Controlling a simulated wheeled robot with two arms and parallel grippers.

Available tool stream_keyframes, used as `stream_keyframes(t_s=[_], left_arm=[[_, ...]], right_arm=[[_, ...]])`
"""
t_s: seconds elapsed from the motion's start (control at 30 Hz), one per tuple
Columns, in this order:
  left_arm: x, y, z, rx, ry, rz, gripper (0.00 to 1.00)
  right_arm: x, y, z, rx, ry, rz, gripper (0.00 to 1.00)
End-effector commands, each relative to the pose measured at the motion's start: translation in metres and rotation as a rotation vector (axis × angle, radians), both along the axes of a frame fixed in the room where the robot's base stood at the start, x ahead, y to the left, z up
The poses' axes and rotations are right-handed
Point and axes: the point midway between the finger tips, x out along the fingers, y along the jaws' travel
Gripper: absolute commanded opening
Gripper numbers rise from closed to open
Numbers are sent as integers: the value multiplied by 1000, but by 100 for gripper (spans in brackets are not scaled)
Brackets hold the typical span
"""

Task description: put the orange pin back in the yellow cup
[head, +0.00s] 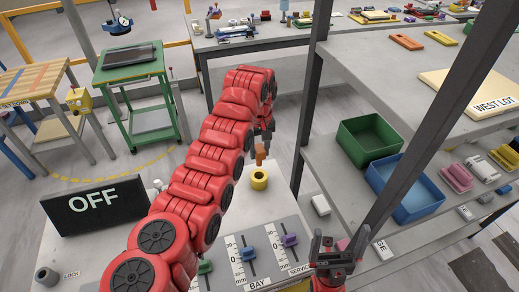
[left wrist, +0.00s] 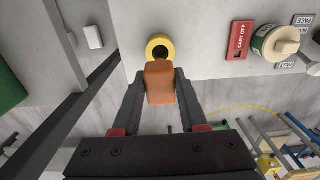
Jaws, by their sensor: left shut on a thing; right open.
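My left gripper (head: 263,141) is shut on the orange pin (head: 260,156), its fingers pointing down. The pin also shows between the two dark fingers in the left wrist view (left wrist: 160,80). The yellow cup (head: 259,184) stands on the grey slab just below the pin in the head view. In the left wrist view the cup (left wrist: 151,47) shows its dark round opening just beyond the pin's end. The pin is outside the cup; I cannot tell the exact gap. My right gripper (head: 335,248) is open and empty at the slab's front right.
A black OFF sign (head: 97,207) stands at the slab's left. Blue (head: 248,254) and purple (head: 289,240) sliders sit near the front. A dark shelf post (head: 428,145) rises at right, with green (head: 368,138) and blue (head: 405,188) bins on the shelf.

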Motion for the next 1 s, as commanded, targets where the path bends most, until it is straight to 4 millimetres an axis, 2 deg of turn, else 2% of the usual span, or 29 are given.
stream_keyframes(t_s=[0.4,1.0], left_arm=[[-1,0,-40,0,2,0,0],[0,0,-89,-1,-1,0,0]], right_arm=[[0,0,-22,0,0,0,100],[0,0,-46,0,0,0,100]])
